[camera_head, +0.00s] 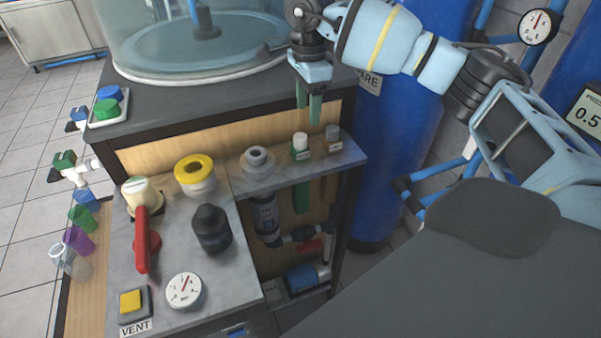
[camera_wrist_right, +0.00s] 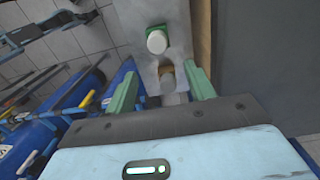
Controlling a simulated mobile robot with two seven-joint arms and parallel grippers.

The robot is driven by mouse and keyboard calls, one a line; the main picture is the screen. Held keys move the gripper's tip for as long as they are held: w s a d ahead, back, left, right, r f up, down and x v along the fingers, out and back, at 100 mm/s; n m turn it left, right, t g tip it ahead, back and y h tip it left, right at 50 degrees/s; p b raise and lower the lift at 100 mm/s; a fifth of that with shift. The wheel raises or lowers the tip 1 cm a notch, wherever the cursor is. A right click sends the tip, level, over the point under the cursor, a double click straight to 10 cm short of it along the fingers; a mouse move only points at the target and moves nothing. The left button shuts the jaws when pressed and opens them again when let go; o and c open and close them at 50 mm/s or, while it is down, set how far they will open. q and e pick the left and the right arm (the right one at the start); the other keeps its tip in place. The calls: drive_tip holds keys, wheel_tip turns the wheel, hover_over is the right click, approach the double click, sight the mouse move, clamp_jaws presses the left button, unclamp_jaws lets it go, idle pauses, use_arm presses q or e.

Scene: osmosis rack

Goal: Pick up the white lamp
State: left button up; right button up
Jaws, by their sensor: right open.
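A small white-topped piece (camera_head: 300,142) with a green ring and a label stands in the narrow grey shelf; I take it for the white lamp. It also shows in the right wrist view (camera_wrist_right: 157,41), upper middle, in front of the fingers. A green tube (camera_head: 300,198) hangs under the shelf below it. My right gripper (camera_head: 308,114) points down above the shelf, slightly to the right of the white top. My left gripper is out of view.
A grey-brown capped piece (camera_head: 333,137) stands just right of the white one. A grey ringed fitting (camera_head: 258,161) is on its left. A raised dark counter (camera_head: 200,102) with a glass tank is behind. A blue cylinder (camera_head: 392,165) stands at the right.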

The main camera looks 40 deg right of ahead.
sight(301, 135)
drive_tip(key=shift+a+r+n, duration=0.6)
drive_tip(key=shift+r+n, duration=0.05)
drive_tip(key=shift+n, duration=0.25)
drive_tip(key=shift+r, duration=0.15)
drive_tip(key=shift+f, duration=1.35)
drive_tip(key=shift+w+a+f, duration=0.1)
drive_tip(key=shift+a+f, duration=0.05)
drive_tip(key=shift+f, duration=1.15)
drive_tip(key=shift+a+f, duration=0.1)
drive_tip(key=shift+f, duration=1.15)
drive_tip(key=c, duration=0.9)
